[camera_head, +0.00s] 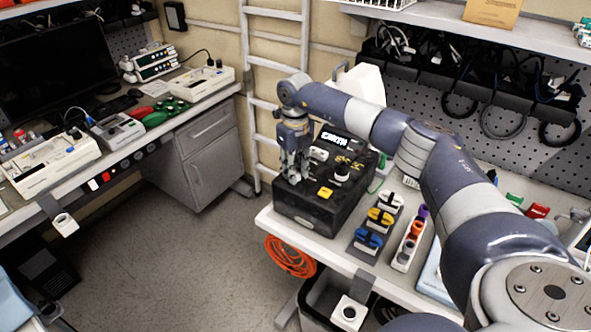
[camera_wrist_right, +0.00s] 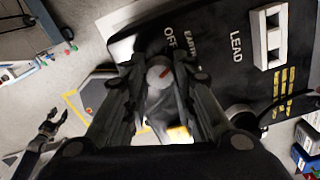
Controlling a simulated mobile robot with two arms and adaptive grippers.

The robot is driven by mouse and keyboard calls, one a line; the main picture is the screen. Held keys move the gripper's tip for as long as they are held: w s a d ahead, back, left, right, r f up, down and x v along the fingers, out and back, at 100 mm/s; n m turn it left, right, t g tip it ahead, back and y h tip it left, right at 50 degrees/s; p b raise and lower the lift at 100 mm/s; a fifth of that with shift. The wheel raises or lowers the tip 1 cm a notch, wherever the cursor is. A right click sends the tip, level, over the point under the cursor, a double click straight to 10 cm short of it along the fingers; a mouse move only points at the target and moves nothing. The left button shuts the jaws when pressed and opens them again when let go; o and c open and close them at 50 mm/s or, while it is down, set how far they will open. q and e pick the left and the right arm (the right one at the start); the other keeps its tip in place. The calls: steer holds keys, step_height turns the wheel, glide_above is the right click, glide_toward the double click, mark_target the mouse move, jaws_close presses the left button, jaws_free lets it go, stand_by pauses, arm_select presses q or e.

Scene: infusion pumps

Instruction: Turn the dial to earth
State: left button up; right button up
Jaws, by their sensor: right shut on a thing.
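The black tester box (camera_head: 300,213) stands at the left end of the right-hand bench, with a lit display (camera_head: 338,139) at its back. My right gripper (camera_head: 295,178) reaches down onto the left part of its top panel. In the wrist view, my right gripper (camera_wrist_right: 160,78) is shut on a round grey dial (camera_wrist_right: 160,72) with a short red mark, one finger on each side. The labels OFF (camera_wrist_right: 170,38), EARTH (camera_wrist_right: 192,44) and LEAD (camera_wrist_right: 236,45) show beside the dial. I cannot tell exactly which label the mark points at. In the head view the fingers hide the dial.
A black knob (camera_head: 342,173) and a yellow button (camera_head: 325,193) stand right of my gripper on the panel. Coloured clips (camera_head: 380,216) lie on the bench to the right. An orange cable (camera_head: 289,257) hangs below the bench edge. A ladder (camera_head: 275,55) stands behind.

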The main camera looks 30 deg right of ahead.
steer(key=shift+r+m, duration=0.1)
steer(key=shift+m, duration=0.4)
steer(key=o, duration=1.1)
step_height(320, 180, up, 12)
steer(key=shift+f, duration=0.1)
